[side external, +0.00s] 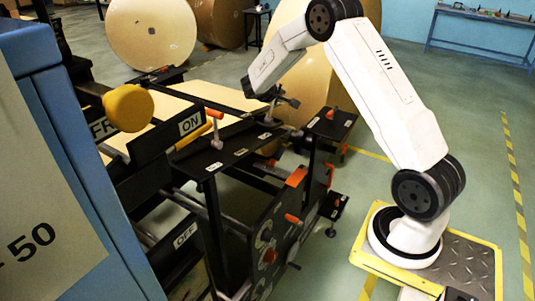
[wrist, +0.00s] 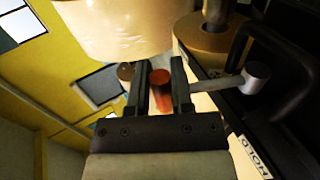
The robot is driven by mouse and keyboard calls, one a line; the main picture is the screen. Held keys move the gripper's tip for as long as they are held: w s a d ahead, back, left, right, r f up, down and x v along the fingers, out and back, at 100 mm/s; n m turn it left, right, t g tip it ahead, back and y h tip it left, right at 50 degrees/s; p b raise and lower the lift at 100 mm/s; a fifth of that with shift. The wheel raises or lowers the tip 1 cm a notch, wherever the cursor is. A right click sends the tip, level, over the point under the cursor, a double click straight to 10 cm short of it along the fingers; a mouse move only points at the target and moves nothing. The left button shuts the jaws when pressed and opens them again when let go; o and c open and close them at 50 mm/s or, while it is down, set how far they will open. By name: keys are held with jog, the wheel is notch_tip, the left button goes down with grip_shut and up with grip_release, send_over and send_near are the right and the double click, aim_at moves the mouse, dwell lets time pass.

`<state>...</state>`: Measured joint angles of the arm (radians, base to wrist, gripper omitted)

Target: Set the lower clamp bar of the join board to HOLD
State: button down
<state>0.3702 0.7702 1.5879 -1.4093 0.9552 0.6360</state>
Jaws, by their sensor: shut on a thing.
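My gripper (wrist: 157,66) is shut on an orange handle (wrist: 161,92), which sits between its two dark fingers in the wrist view. In the side view my gripper (side external: 281,101) is low over the far side of the black join board (side external: 228,149), and the handle in its grip is hard to make out. A HOLD label (wrist: 255,157) is on the black part at the lower right of the wrist view. A grey lever with a round end (wrist: 256,76) lies right of the fingers. I cannot tell the clamp bar's exact position.
A yellow knob (side external: 128,108) and an orange-tipped handle (side external: 213,113) by the ON label (side external: 190,124) stand left of my gripper. An OFF label (side external: 185,235) is lower down. Large kraft rolls (side external: 151,33) stand behind. Open floor lies to the right.

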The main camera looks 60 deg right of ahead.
jog(key=shift+a+r+h, duration=0.2)
jog(key=shift+a+h, duration=0.5)
jog(key=shift+a, duration=0.15)
jog(key=shift+a+r+h, duration=0.15)
jog(key=shift+a+h, duration=0.55)
jog(key=shift+a, duration=0.1)
jog(key=c, duration=0.5)
grip_release()
jog(key=shift+c, duration=0.2)
jog(key=shift+a, duration=0.2)
notch_tip(320, 180, up, 8)
jog(key=a, duration=0.2)
jog(key=shift+a, duration=0.3)
